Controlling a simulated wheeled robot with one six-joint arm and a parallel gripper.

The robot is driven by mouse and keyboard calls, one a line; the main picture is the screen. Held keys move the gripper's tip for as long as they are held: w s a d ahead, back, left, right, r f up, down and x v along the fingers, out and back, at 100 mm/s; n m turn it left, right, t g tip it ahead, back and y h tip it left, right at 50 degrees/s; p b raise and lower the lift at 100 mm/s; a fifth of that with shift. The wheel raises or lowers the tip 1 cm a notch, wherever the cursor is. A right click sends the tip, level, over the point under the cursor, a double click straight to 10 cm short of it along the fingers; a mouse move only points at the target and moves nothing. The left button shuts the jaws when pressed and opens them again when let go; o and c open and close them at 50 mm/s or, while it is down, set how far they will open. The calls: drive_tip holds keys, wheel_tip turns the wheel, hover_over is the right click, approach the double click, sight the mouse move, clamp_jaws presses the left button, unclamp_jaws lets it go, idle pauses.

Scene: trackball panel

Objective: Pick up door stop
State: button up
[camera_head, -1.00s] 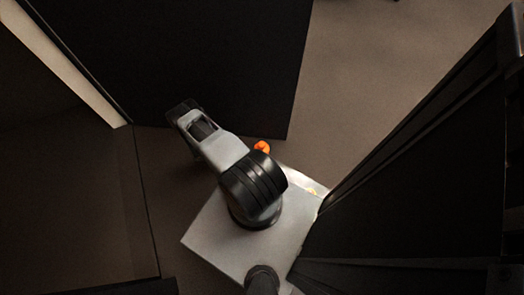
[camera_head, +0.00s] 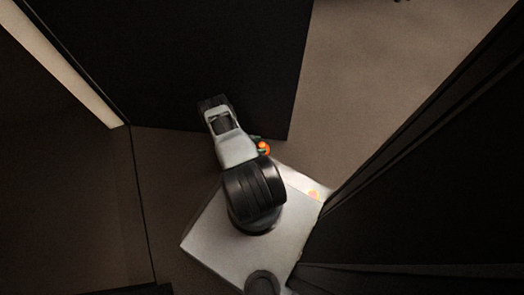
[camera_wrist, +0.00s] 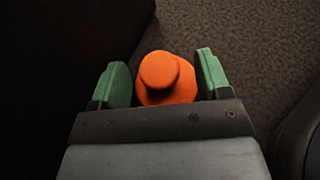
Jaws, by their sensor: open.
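The door stop is an orange, round piece with a narrower knob on top. In the head view the door stop (camera_head: 264,149) sits low beside my arm, near the dark panel's bottom corner. In the wrist view the door stop (camera_wrist: 166,80) stands between the two green fingers of my gripper (camera_wrist: 159,77). The gripper's lower part hides the near edge of the door stop. In the head view only bits of green gripper (camera_head: 260,143) show around it.
A large dark panel (camera_head: 200,55) stands right behind the door stop and fills the left of the wrist view. Another dark upright surface (camera_head: 430,190) stands at the right. Brown carpet (camera_head: 370,70) is open between them.

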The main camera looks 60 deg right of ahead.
drive_tip(key=shift+s+d+f, duration=0.3)
drive_tip(key=shift+s+d, duration=0.1)
drive_tip(key=shift+d, duration=0.15)
clamp_jaws()
idle(0.4)
